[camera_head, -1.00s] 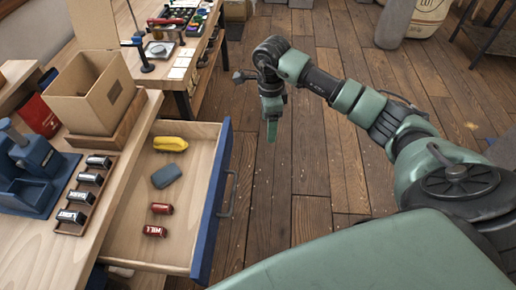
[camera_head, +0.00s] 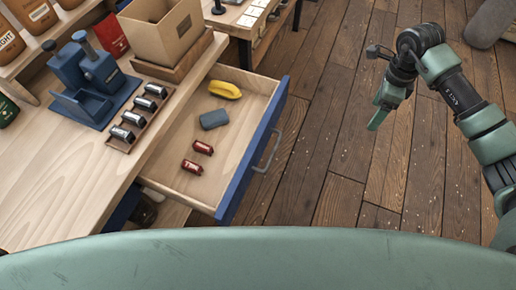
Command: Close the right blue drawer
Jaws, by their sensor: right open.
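The blue drawer (camera_head: 246,166) is pulled out from the wooden workbench (camera_head: 60,190), with a grey bar handle (camera_head: 268,151) on its blue front. Inside lie a yellow banana-like item (camera_head: 225,90), a grey-blue block (camera_head: 214,119) and two small red cans (camera_head: 198,157). My right gripper (camera_head: 377,118) hangs over the floor to the right of the drawer, well apart from the handle. It is open and holds nothing that I can see. My left gripper is out of view.
On the bench stand a cardboard box (camera_head: 165,38), a blue press-like device (camera_head: 92,85) and a rack of several small dark canisters (camera_head: 138,115). Another bench (camera_head: 238,25) stands behind. The wooden floor (camera_head: 335,120) between drawer and right arm is clear.

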